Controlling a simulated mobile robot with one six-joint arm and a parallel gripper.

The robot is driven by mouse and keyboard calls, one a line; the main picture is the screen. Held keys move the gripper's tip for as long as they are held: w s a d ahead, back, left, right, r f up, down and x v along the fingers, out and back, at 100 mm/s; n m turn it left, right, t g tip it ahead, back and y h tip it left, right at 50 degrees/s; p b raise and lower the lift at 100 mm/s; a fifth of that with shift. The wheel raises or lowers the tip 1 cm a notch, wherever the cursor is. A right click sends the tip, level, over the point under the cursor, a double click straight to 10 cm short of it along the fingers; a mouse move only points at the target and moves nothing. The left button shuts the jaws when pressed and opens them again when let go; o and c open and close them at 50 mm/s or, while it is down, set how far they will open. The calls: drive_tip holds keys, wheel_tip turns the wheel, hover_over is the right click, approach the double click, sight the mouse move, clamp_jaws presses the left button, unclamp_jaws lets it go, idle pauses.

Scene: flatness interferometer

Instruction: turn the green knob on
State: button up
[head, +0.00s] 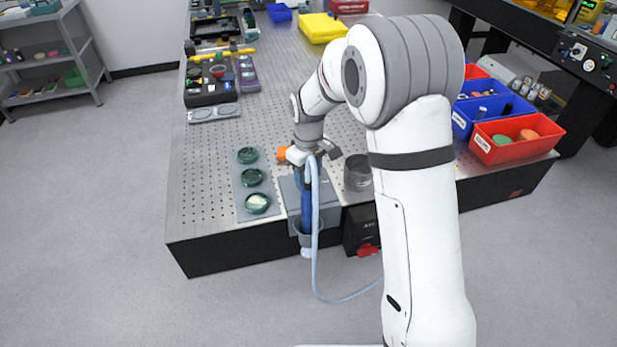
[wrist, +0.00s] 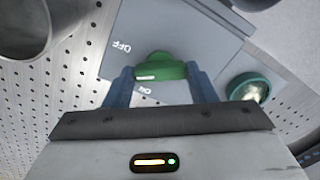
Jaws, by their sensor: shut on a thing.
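The green knob (wrist: 165,72) sits on a light grey panel (wrist: 185,30) in the wrist view. It has a white mark on its near left part. The panel carries the letters OFF to the upper left of the knob and ON just below it. My gripper (wrist: 158,76) has its two blue fingers on either side of the knob and is shut on it. I cannot tell exactly which label the mark points at. In the head view the grey box (head: 288,192) stands at the table's front edge, and my arm hides the knob.
A plate with several green-rimmed round pieces (head: 252,177) lies left of the box. A grey metal cup (head: 357,174) stands close on the right. A blue handle (head: 306,205) with a pale hose hangs at the front edge. Red bin (head: 508,152) stands right.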

sight(308, 177)
drive_tip(key=n+b, duration=0.2)
drive_tip(key=n, duration=0.4)
drive_tip(key=n+b, duration=0.1)
drive_tip(key=n, duration=0.4)
drive_tip(key=shift+n, duration=0.3)
idle(0.4)
drive_tip(key=o, duration=1)
wheel_tip(308, 177, up, 8)
drive_tip(key=shift+f+b, duration=0.1)
drive_tip(key=shift+b, duration=0.3)
